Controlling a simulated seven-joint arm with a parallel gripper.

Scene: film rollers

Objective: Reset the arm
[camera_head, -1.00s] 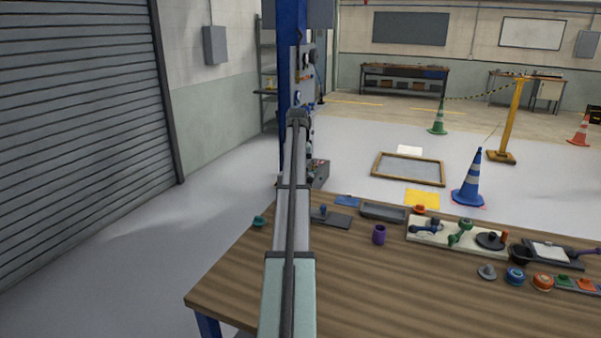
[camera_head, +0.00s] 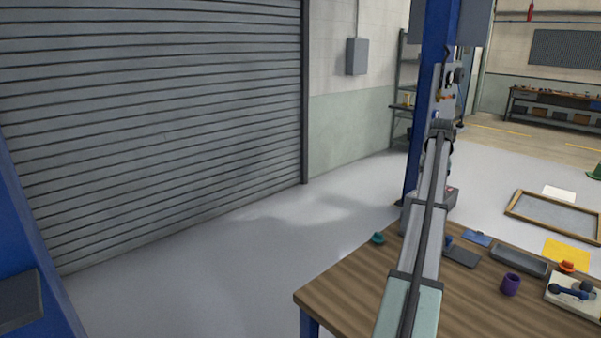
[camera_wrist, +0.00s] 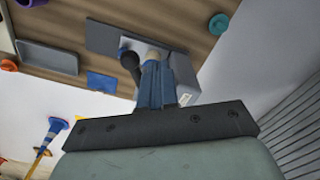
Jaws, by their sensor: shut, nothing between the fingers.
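My arm stretches away from the camera over the left end of the wooden table (camera_head: 345,297) in the head view. In the wrist view my gripper (camera_wrist: 152,62) shows its blue fingers together, with nothing held between them. It is over the table's edge area, in line with a dark grey plate (camera_wrist: 110,40) and a dark knob (camera_wrist: 130,60). I cannot tell the height between fingers and plate. In the head view the fingers are hidden behind the arm.
A purple cup (camera_head: 511,284), a grey tray (camera_head: 518,263) and a blue pad (camera_head: 477,238) lie right of the arm. A blue post (camera_head: 432,100) rises beyond. Floor left of the table is clear.

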